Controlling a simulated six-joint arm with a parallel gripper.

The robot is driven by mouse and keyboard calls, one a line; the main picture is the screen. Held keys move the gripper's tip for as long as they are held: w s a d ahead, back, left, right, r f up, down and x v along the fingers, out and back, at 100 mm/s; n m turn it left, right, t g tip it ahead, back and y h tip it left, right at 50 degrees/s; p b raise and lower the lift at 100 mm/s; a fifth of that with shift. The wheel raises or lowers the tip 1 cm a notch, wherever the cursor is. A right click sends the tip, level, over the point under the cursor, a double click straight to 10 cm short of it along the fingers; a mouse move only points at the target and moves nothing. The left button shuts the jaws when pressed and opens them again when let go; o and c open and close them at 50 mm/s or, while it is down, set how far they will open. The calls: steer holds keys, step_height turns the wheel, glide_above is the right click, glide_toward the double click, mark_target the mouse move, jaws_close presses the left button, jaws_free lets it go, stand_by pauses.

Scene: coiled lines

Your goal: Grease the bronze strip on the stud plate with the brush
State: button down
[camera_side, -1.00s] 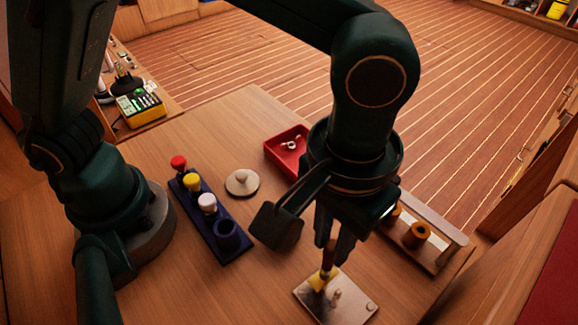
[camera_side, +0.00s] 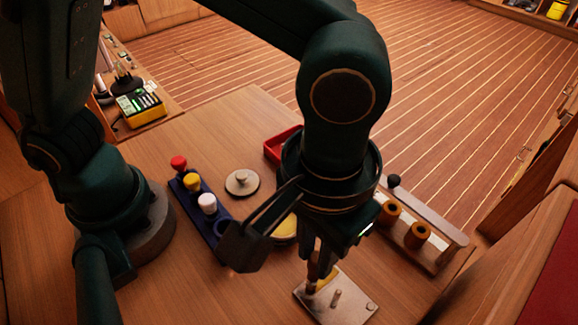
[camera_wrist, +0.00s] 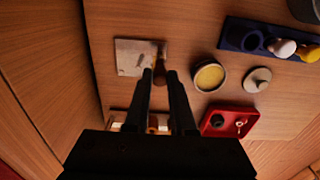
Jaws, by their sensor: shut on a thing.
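My gripper (camera_side: 318,250) is shut on the brush (camera_side: 312,272), which points down at the stud plate's left edge. In the wrist view my gripper (camera_wrist: 160,73) has the brush between its fingers, by the plate's right side. The stud plate (camera_side: 345,297) is a pale metal square with upright studs, flat on the bench; it also shows in the wrist view (camera_wrist: 130,58). A yellowish patch (camera_side: 326,279), where the bronze strip lies, shows beside the brush. Brush and fingers partly hide it, and I cannot tell whether the bristles touch it or how much grease is there.
A round tin of yellow grease (camera_wrist: 209,77) stands open near the plate, its lid (camera_side: 242,182) apart. A navy rack (camera_side: 205,215) holds coloured knobs. A red tray (camera_wrist: 230,122) and a wooden rack with brown spools (camera_side: 417,235) stand nearby. Bench in front is clear.

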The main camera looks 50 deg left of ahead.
steer(key=shift+r, duration=0.1)
steer(key=shift+r, duration=3.45)
steer(key=w+a+r, duration=0.1)
steer(key=w+a, duration=0.3)
steer(key=a, duration=0.8)
steer(key=w+a, duration=0.4)
steer(key=a, duration=0.9)
steer(key=shift+w+a+r, duration=0.25)
steer(key=shift+w+r, duration=0.15)
